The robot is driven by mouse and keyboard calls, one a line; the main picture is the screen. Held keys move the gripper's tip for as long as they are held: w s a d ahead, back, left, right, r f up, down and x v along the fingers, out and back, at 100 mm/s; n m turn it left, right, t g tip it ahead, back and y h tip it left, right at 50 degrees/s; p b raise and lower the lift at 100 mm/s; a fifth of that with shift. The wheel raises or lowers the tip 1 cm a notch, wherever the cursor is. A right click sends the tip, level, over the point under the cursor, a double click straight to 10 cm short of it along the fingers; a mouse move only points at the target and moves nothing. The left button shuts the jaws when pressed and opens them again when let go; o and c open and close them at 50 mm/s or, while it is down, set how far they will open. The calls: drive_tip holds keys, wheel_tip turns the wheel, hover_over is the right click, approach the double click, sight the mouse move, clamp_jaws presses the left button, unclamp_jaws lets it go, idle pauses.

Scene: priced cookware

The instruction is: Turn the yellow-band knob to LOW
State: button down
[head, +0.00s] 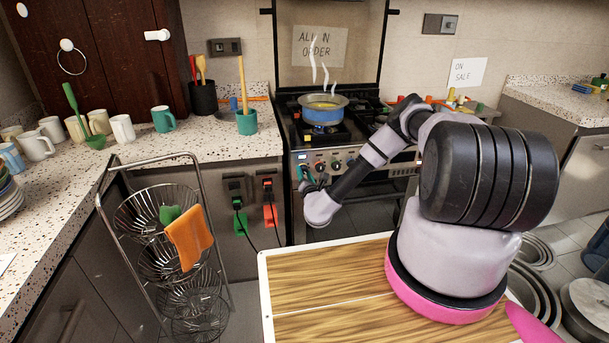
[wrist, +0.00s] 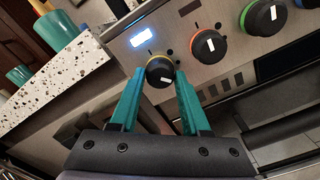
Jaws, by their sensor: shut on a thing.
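The yellow-band knob (wrist: 159,72) is the leftmost knob on the steel oven panel in the wrist view. It is black with a thin yellow ring, and its white mark sits at the lower part of its face. My gripper (wrist: 161,76) has its two teal fingers on either side of this knob, shut on it. In the head view my gripper (head: 305,176) is at the left end of the oven's knob row and largely hides this knob. I cannot read any LOW label.
An orange-ringed knob (wrist: 208,46) and a green-yellow-ringed knob (wrist: 262,17) are close by on the right. A lit blue display (wrist: 142,37) is above left. A steaming blue pot (head: 323,110) stands on the hob. A wire basket rack (head: 165,225) stands left.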

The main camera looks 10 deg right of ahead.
drive_tip(key=shift+m, duration=0.4)
drive_tip(key=shift+c, duration=1.9)
unclamp_jaws()
drive_tip(key=s, duration=1.1)
